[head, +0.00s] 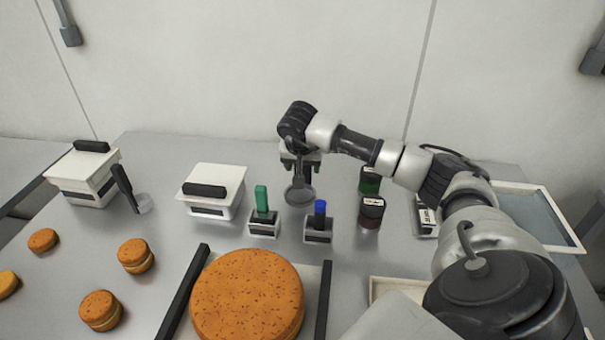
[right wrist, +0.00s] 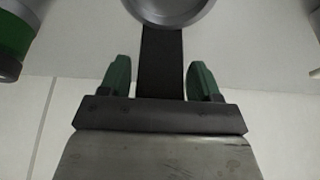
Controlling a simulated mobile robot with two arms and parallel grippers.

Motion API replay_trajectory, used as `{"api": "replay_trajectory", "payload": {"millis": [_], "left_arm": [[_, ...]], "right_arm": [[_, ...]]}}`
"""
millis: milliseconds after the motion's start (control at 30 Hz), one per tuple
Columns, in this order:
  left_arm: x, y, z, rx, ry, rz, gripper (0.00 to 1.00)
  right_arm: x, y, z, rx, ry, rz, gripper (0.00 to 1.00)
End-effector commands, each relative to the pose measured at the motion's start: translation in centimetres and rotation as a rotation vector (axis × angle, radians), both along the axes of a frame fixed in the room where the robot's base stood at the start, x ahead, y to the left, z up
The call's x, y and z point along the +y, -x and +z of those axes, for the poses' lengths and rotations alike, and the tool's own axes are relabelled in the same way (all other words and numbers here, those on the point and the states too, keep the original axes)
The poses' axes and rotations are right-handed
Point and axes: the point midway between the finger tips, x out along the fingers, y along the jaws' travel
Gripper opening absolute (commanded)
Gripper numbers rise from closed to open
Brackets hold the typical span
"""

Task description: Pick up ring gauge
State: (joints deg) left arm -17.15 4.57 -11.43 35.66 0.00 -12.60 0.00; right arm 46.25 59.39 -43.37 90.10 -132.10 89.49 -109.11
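The ring gauge, a round grey metal ring with a flat dark handle, shows below my right gripper in the head view (head: 300,196). In the right wrist view the ring (right wrist: 170,20) is at the top edge, partly cut off. Its handle runs down between the green fingertips of my right gripper (right wrist: 160,80). Narrow gaps show on both sides of the handle, so the fingers look open around it. In the head view my right gripper (head: 300,163) is small and partly hides the handle. My left gripper is not in view.
Green-handled (head: 262,213) and blue-topped (head: 318,223) tools stand in front in holders. Dark jars (head: 371,212) are right. White lidded boxes (head: 213,190) and a black-handled scoop-like tool (head: 122,187) are left. Round cakes (head: 247,300) lie at the front.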

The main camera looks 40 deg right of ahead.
Motion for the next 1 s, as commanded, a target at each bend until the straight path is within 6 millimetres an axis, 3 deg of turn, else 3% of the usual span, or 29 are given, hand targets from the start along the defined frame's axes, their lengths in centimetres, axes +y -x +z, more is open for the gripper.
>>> {"api": "replay_trajectory", "payload": {"millis": [33, 267, 567, 1000], "left_arm": [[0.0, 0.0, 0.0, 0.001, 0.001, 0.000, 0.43], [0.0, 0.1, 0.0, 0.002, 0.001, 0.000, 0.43], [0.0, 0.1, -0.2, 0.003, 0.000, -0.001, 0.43], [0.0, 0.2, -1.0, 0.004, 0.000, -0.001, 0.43]], "right_arm": [[0.0, 0.0, 0.0, 0.000, 0.000, 0.000, 0.55], [0.0, 0.0, 0.1, -0.001, 0.001, 0.000, 0.22], [0.0, -0.1, 0.8, -0.004, 0.001, 0.000, 0.22], [0.0, -0.1, 8.8, -0.004, 0.001, -0.001, 0.22]]}}
